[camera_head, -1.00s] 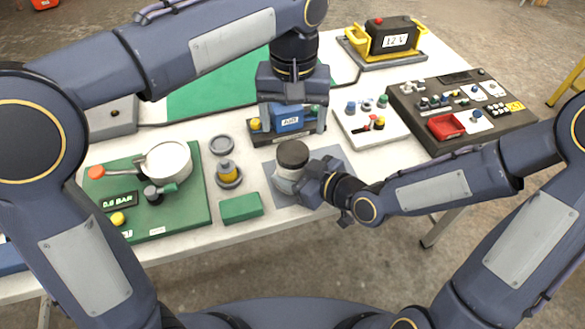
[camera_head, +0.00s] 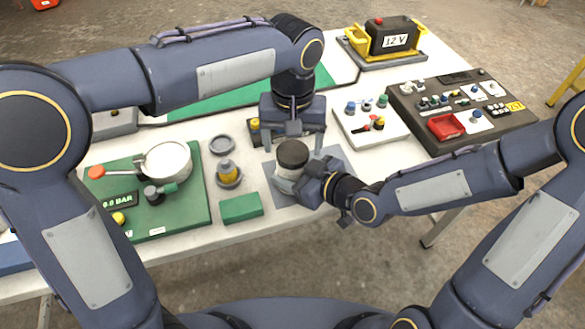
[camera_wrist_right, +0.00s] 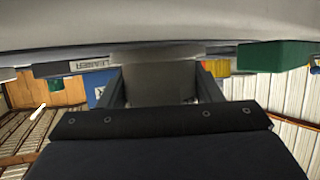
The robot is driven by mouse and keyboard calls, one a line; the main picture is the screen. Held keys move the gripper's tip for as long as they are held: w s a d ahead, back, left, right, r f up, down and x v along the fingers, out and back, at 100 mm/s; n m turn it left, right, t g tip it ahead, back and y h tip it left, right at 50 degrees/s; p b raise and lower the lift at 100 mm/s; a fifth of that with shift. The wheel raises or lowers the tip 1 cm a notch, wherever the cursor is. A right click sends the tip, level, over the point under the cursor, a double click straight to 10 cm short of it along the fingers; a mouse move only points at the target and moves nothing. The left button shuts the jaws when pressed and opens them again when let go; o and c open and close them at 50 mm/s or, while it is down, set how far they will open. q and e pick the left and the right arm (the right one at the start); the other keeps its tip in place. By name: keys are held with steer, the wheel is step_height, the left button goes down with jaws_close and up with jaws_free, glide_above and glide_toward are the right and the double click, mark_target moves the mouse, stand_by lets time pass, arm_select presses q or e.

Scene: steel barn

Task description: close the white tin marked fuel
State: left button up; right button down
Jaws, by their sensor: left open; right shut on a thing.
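The white tin (camera_head: 286,174) stands on a grey mat on the table, with a dark round lid (camera_head: 293,154) on top. I cannot read its marking, nor tell how tightly the lid sits. My right gripper (camera_head: 305,184) is shut on the tin's body from the right. In the right wrist view a grey surface, apparently the tin (camera_wrist_right: 160,82), fills the gap between the fingers. My left gripper (camera_head: 293,146) points down, open, its fingers apart on either side just behind or above the lid; I cannot tell whether they touch it.
A green block (camera_head: 241,208) lies in front left of the tin. A round grey dish with a yellow-topped part (camera_head: 228,175) and a green board with a white pot (camera_head: 167,162) stand left. A white switch board (camera_head: 372,122) and dark panel (camera_head: 460,108) are right. The grey mat (camera_head: 333,155) has little free room.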

arm_select(q)
steer(key=shift+f, duration=0.7)
steer(key=c, duration=1)
steer(key=o, duration=1.1)
steer(key=shift+r, duration=2.3)
steer(key=shift+r, duration=1.8)
steer(key=shift+c, duration=0.5)
